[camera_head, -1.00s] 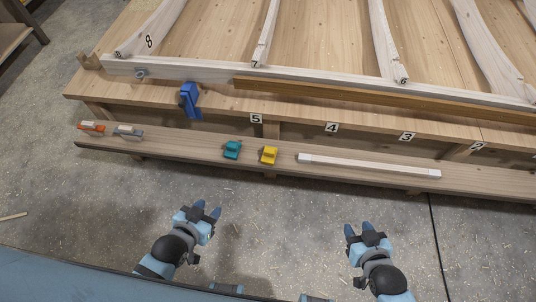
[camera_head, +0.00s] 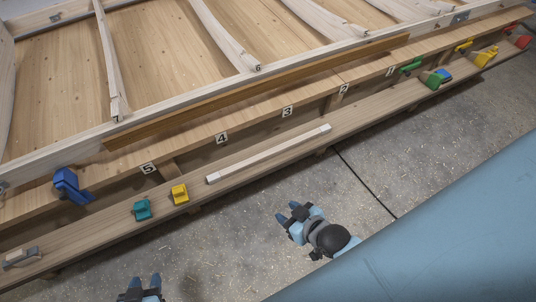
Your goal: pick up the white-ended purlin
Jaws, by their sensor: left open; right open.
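The white-ended purlin (camera_head: 268,153) is a pale wooden bar with white ends. It lies lengthwise on the low plank shelf (camera_head: 105,221) along the front of the workbench, right of the yellow block. My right gripper (camera_head: 287,212) is open and empty over the concrete floor, below the purlin in the picture and apart from it. My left gripper (camera_head: 143,284) is at the bottom edge, partly cut off, open and empty, well away from the purlin.
A teal block (camera_head: 142,210) and a yellow block (camera_head: 179,194) sit on the shelf left of the purlin. A blue clamp (camera_head: 70,186) is on the bench edge. Coloured clamps, including a green one (camera_head: 411,65), are at far right. A brown beam (camera_head: 260,91) lies along the bench.

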